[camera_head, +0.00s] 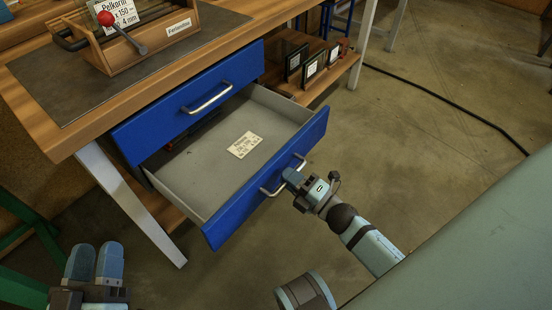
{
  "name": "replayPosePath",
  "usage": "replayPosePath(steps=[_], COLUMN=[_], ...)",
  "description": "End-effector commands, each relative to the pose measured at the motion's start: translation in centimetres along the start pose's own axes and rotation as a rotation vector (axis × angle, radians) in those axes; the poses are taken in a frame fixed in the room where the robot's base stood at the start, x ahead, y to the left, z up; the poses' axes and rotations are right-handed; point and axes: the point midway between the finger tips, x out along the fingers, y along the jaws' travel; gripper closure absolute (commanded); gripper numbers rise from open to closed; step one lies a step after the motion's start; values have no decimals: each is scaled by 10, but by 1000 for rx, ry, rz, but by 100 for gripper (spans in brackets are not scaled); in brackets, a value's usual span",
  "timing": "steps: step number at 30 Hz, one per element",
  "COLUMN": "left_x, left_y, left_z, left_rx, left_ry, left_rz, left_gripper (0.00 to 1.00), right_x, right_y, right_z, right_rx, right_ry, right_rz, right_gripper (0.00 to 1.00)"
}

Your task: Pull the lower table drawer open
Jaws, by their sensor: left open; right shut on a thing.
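The lower table drawer (265,185) has a blue front and a grey inside, and it stands pulled out far from the table. A white label card (244,145) lies on its floor. My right gripper (291,178) is at the drawer's metal handle (271,191) and is shut on it. The fingers hide part of the handle. My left gripper (95,262) is at the lower left, open and empty, away from the drawer. The upper drawer (190,105) is blue with a metal handle (208,99) and is shut.
The wooden table (40,120) bears a dark mat and a wooden box (150,45) with labels and a red-knobbed lever. Small framed items (312,68) stand on a lower shelf to the right. A black cable (450,105) crosses the open floor. A green frame (25,285) stands at the lower left.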

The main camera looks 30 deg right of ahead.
Motion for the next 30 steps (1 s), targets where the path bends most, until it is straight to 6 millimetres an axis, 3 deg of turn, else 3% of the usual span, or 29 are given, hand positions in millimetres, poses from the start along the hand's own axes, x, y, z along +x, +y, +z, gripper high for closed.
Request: replayPosePath(steps=[6,17,18,20,30], left_x=[0,0,0,0,0], left_y=[1,1,1,1,1], left_z=[-3,-3,-3,-3,-3], left_rx=[1,1,1,1,1], left_ry=[10,12,12,11,10], left_rz=[0,0,0,0,0], left_gripper=[57,57,57,57,57], right_x=[-10,-11,-11,-11,-14], right_y=[2,2,2,2,2], right_z=[0,0,0,0,0], right_rx=[1,1,1,1,1], right_ry=[0,0,0,0,0], right_rz=[0,0,0,0,0], right_gripper=[100,100,76,62,61])
